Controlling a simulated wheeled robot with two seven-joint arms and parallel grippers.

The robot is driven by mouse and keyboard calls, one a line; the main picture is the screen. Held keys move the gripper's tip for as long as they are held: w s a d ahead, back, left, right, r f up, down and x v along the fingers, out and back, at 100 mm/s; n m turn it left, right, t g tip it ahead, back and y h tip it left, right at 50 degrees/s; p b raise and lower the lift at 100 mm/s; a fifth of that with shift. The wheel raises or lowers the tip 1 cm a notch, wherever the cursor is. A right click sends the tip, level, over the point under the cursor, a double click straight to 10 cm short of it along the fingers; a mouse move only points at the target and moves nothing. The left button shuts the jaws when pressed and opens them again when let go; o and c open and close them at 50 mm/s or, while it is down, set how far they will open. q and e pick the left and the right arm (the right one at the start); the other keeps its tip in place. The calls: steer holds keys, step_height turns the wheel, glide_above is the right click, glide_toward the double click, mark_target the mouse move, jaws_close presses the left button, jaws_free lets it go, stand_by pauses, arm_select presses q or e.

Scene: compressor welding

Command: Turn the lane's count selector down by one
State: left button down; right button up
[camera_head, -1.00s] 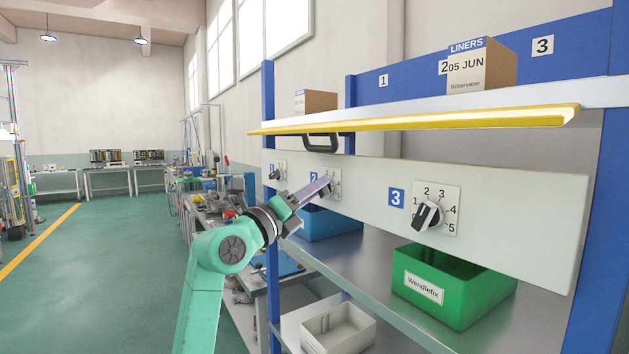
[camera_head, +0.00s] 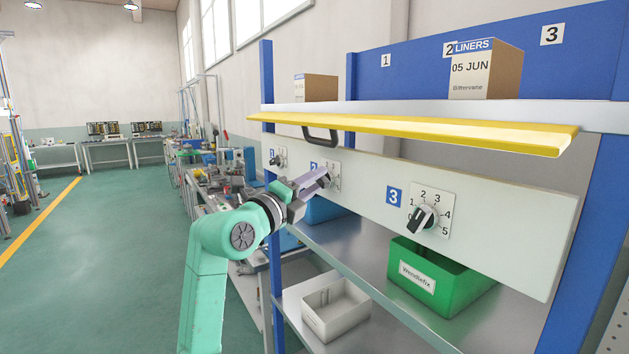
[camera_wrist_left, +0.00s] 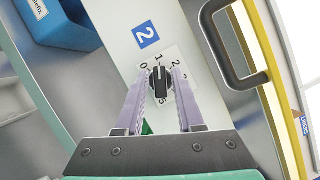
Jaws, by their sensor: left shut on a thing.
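The lane 2 count selector is a dark knob (camera_wrist_left: 160,82) on a white numbered plate (camera_head: 334,180), beside the blue "2" label (camera_wrist_left: 146,34). My left gripper (camera_head: 325,174) is at this plate in the head view and covers most of it. In the left wrist view its two purple fingers (camera_wrist_left: 161,80) are on either side of the knob, shut on it. The knob's white mark appears to point near the 1. The lane 3 selector (camera_head: 423,217) and the lane 1 selector (camera_head: 278,161) are free. My right gripper is not in view.
A black handle (camera_head: 321,135) and a yellow-edged shelf (camera_head: 430,128) are above the panel. Cardboard boxes (camera_head: 503,72) stand on the shelf. A green bin (camera_head: 452,290), a blue bin (camera_head: 322,211) and a white tray (camera_head: 330,305) are below. Open floor lies to the left.

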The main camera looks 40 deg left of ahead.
arm_select(q)
steer(key=shift+f, duration=0.1)
steer(key=c, duration=0.8)
jaws_free()
steer(key=shift+s, duration=0.1)
steer(key=shift+s+f+b, duration=0.1)
steer(key=shift+s+b, duration=0.2)
steer(key=s+d+f+b, duration=0.1)
steer(key=s+b, duration=0.4)
steer(key=s, duration=0.8)
steer(key=shift+s+f+b, duration=0.3)
steer(key=shift+f+b, duration=0.05)
steer(key=shift+f, duration=0.05)
